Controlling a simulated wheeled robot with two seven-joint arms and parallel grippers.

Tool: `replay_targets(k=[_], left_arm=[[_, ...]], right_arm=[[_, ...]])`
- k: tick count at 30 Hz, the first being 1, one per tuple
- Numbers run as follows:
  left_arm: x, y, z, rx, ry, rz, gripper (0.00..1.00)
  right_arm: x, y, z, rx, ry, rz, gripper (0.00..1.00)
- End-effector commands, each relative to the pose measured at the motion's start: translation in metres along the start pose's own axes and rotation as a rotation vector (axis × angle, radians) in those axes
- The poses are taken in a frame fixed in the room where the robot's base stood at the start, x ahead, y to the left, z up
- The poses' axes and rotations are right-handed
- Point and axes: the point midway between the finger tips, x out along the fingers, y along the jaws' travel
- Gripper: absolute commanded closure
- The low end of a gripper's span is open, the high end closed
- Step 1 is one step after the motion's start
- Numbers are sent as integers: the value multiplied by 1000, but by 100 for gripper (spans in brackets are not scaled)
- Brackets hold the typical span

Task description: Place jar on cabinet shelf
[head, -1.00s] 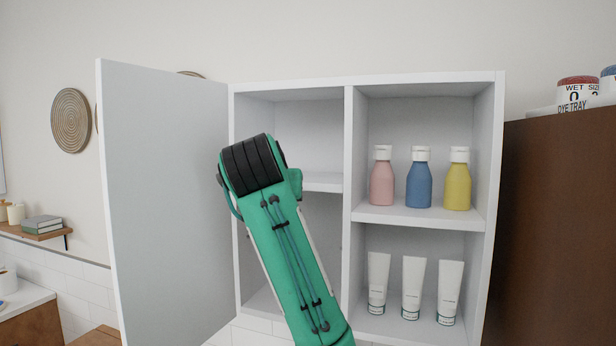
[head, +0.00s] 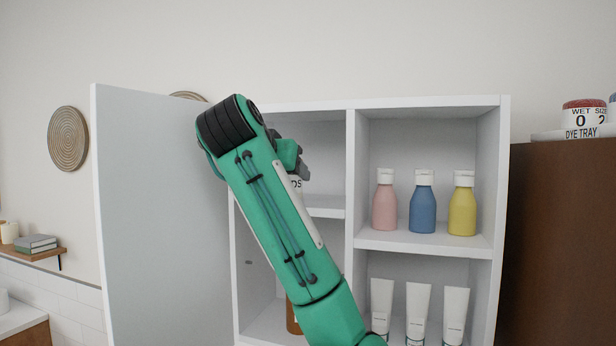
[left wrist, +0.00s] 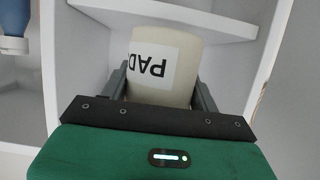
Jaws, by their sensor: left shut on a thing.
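A pale cream jar with a white label shows partly in the head view (head: 296,184), its label ending in "DS". In the left wrist view the jar (left wrist: 178,58) fills the space between the fingers, its label upside down. My left gripper (head: 303,165) is shut on it, and its fingers (left wrist: 160,85) flank the jar's sides. They appear at the upper left compartment of the white cabinet (head: 350,150). My green forearm hides much of the jar and the left shelf (head: 325,206), so I cannot tell whether the jar touches it. My right gripper is not in view.
The cabinet door (head: 160,220) stands open at left. Pink (head: 385,205), blue (head: 423,207) and yellow (head: 462,208) bottles fill the upper right compartment. White tubes (head: 417,310) stand below. A brown container (head: 292,318) is partly hidden at lower left. The visible upper left shelf is bare.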

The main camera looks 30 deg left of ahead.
Motion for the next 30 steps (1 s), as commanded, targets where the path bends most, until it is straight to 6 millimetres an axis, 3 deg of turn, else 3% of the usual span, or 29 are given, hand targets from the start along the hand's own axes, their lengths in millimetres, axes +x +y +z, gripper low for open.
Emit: replay_targets(k=[12,20,30], left_arm=[[79,1,-36,-1,-2,2,72],[96,1,-42,0,-1,2,72],[132,1,-56,0,-2,2,72]], right_arm=[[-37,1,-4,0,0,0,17],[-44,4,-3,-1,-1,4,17],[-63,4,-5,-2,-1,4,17]])
